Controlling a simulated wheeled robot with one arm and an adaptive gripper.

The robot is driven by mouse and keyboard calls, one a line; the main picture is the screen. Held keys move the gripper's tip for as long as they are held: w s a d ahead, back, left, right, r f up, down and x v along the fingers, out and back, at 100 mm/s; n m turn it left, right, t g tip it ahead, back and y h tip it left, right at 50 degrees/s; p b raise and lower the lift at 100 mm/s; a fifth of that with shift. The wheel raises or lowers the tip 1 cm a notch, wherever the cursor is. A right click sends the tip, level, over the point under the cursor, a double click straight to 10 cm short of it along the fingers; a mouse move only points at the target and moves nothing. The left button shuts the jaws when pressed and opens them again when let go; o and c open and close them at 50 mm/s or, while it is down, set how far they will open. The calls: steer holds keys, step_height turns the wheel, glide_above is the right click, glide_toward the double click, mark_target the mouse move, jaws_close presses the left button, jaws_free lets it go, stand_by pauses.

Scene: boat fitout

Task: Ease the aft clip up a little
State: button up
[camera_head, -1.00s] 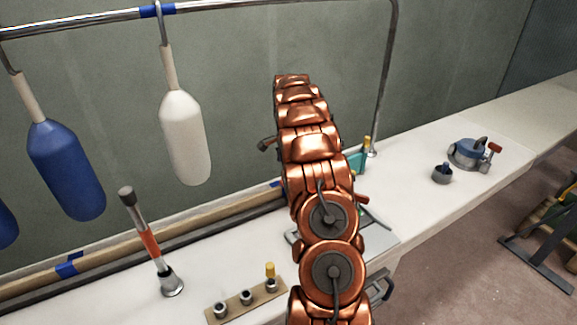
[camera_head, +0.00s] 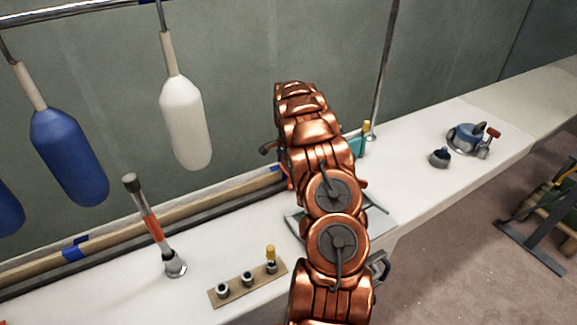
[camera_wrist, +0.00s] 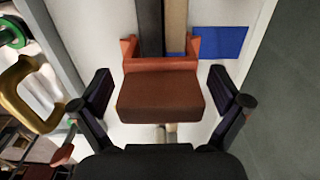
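A red-brown clip (camera_wrist: 160,95) with two upright prongs fills the middle of the wrist view, seated across a dark strip and a tan wooden strip. My gripper (camera_wrist: 160,98) is open, with one dark finger on each side of the clip. A gap shows between each finger and the clip. In the head view my copper arm hides the gripper and nearly all of the clip; I cannot tell from these frames whether it is the aft one.
Blue tape (camera_wrist: 222,42) lies beside the clip. A white fender (camera_head: 186,122) and blue fenders (camera_head: 68,155) hang from a rail (camera_head: 75,12). An upright stand (camera_head: 155,228) and a socket board (camera_head: 248,284) are on the bench left of my arm. A winch (camera_head: 467,138) stands at right.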

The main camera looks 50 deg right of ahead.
steer(key=c, duration=1.4)
steer(key=shift+c, duration=0.2)
steer(key=shift+r, duration=0.7)
steer(key=o, duration=1.6)
steer(key=shift+c, duration=0.2)
step_height(320, 180, up, 11)
steer(key=shift+f, duration=0.1)
steer(key=shift+r, duration=0.55)
